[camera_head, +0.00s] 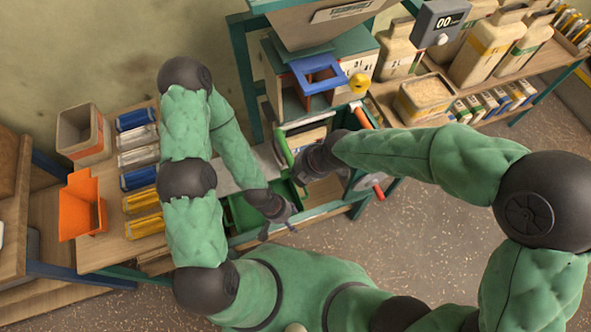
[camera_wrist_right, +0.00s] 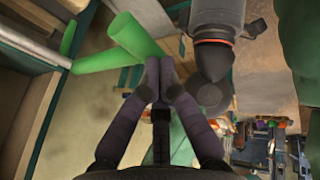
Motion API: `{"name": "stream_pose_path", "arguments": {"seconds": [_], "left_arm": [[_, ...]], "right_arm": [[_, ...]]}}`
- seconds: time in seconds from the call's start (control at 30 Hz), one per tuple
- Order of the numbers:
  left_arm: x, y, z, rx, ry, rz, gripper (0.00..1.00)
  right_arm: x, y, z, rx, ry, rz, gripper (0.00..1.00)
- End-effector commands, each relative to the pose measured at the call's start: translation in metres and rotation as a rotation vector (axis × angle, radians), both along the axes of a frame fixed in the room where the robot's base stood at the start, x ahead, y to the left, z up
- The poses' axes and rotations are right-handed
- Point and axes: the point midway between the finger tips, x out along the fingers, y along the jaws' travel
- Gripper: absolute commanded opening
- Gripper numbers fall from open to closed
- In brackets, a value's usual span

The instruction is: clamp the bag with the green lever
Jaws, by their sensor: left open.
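The green lever (camera_head: 284,149) slants at the front of the filling station. It also shows in the right wrist view (camera_wrist_right: 133,38). My right gripper (camera_head: 303,170) is beside the lever; in its wrist view its fingertips (camera_wrist_right: 159,66) are together, at the lever's near end. I cannot tell whether they touch it. A tan, bag-like shape (camera_head: 307,136) is partly visible behind the lever; I cannot tell for sure that it is the bag. My left gripper (camera_head: 284,225) is open, lower down, over the green tray (camera_head: 246,212).
A blue frame (camera_head: 318,73) and a yellow knob (camera_head: 358,84) are above the lever. A red-orange handle (camera_head: 363,118) is to its right. Containers fill the right shelf (camera_head: 545,62). The floor (camera_head: 420,235) is clear.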

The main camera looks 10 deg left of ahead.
Motion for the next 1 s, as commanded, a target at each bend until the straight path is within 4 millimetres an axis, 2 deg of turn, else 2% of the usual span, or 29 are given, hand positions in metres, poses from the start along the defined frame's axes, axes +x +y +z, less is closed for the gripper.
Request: {"name": "stream_pose_path", "arguments": {"seconds": [0.03, 0.1, 0.4, 1.0], "left_arm": [[0.0, 0.0, -0.01, 0.0, 0.0, 0.0, 0.64], [0.0, 0.0, -0.016, 0.0, 0.0, 0.0, 0.64], [0.0, 0.0, -0.033, 0.0, -0.001, 0.0, 0.64], [0.0, 0.0, -0.037, 0.0, -0.001, 0.0, 0.64]], "right_arm": [[-0.001, 0.0, -0.009, 0.0, 0.0, 0.0, 0.0], [-0.002, -0.001, -0.014, -0.001, 0.001, 0.0, 0.0], [-0.003, -0.002, -0.028, -0.002, 0.003, 0.0, 0.0], [-0.003, -0.002, -0.031, -0.001, 0.002, 0.0, 0.0]]}}
